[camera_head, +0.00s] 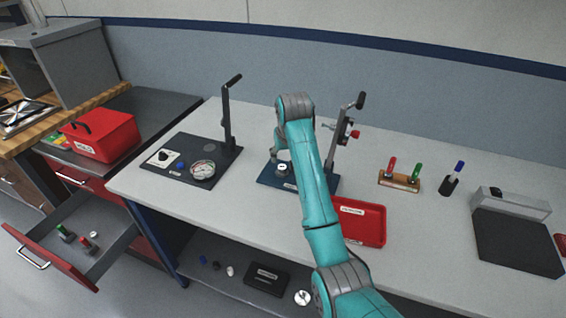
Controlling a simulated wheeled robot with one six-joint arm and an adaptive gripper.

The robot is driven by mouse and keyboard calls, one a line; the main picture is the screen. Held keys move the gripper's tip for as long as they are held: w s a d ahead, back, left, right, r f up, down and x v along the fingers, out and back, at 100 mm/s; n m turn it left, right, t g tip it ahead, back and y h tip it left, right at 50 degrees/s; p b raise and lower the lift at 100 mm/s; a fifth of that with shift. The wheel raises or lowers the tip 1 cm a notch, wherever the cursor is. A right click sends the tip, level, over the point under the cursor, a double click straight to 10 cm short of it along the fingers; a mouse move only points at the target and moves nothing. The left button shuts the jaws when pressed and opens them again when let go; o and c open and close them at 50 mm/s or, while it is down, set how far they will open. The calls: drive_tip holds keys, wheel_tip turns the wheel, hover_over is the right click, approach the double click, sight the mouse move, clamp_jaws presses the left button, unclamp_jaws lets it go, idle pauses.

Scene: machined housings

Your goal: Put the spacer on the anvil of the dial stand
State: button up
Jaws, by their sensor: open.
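A fixture with a dark blue base (326,187), a tilted grey post (338,138), a black handle and a red knob stands mid-bench. A small pale round piece with a dark centre (282,169) sits on its base; I cannot tell if it is the spacer or the anvil. A second fixture to the left has a dark base (219,158), an upright post (227,112) and a round dial (203,170). I cannot tell for sure which is the dial stand. My gripper (279,155) is above the middle fixture's base, open; its fingers are mostly hidden.
A red tray (372,222) lies right of my arm. A wooden rack (399,181) holds red and green handled tools. A grey block with a dark plate (515,242) is at right. A red box (103,136) and open drawer (106,240) are left. Small parts lie on the lower shelf (220,285).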

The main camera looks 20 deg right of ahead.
drive_tip(key=shift+v, duration=2.4)
